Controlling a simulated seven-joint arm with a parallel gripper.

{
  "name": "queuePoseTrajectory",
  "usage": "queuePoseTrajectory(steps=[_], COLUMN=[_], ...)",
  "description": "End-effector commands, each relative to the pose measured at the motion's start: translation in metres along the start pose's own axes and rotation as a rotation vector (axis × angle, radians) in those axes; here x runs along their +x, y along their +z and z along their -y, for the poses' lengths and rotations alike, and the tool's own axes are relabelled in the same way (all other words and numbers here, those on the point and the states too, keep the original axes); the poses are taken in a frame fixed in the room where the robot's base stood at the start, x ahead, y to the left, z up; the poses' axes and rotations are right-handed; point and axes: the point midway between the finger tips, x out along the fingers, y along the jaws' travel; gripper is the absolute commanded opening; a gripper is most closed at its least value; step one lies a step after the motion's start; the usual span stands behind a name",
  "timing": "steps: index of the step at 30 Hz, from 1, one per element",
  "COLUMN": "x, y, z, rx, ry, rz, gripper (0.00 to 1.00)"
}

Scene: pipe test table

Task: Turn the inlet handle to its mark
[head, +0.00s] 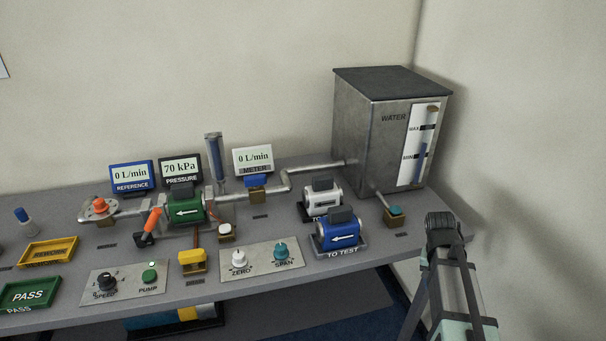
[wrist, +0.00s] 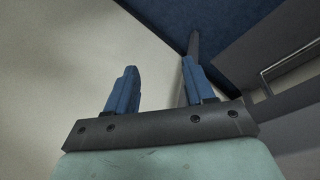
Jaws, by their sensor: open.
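No handle in view carries a readable inlet label. A round orange-red handle (head: 100,207) sits on the pipe at the left. An orange-red lever (head: 152,220) stands tilted just left of the green pump unit (head: 185,209), which has a white arrow. A teal-topped valve (head: 396,212) sits on the short pipe below the water tank. I cannot make out any mark beside these. My gripper (wrist: 157,76) shows two blue fingers spread apart in the wrist view, with nothing between them. It is away from all the handles; my arm is at the right of the head view.
The water tank (head: 372,130) stands at the back right. The blue TO TEST unit (head: 339,235) and a white unit (head: 322,200) stand in front of it. A panel with ZERO and SPAN knobs (head: 261,258) lies at the front. REWORK (head: 50,252) and PASS (head: 29,295) trays are left.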

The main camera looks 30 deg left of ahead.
Motion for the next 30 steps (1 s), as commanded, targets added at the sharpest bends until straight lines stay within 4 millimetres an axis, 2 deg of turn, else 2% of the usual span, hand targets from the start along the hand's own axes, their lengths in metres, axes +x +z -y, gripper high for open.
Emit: queuePoseTrajectory(steps=[1,7,11,12,15,17,21,26,30], x=[-0.019,-0.09,-0.145,-0.167,-0.209,-0.23,-0.276,-0.329,-0.376], y=[-0.007,-0.027,-0.042,-0.049,-0.06,-0.065,-0.068,-0.058,-0.039], z=[0.003,0.018,0.046,0.063,0.112,0.143,0.219,0.308,0.385], rx=[0.005,0.041,0.095,0.123,0.208,0.258,0.378,0.514,0.627], ry=[0.0,0.0,-0.02,-0.032,-0.07,-0.093,-0.143,-0.189,-0.216], rz=[-0.02,-0.085,-0.123,-0.131,-0.134,-0.129,-0.099,-0.051,0.0], gripper=[0.53,0.53,0.53,0.53,0.53,0.53,0.53,0.53,0.53])
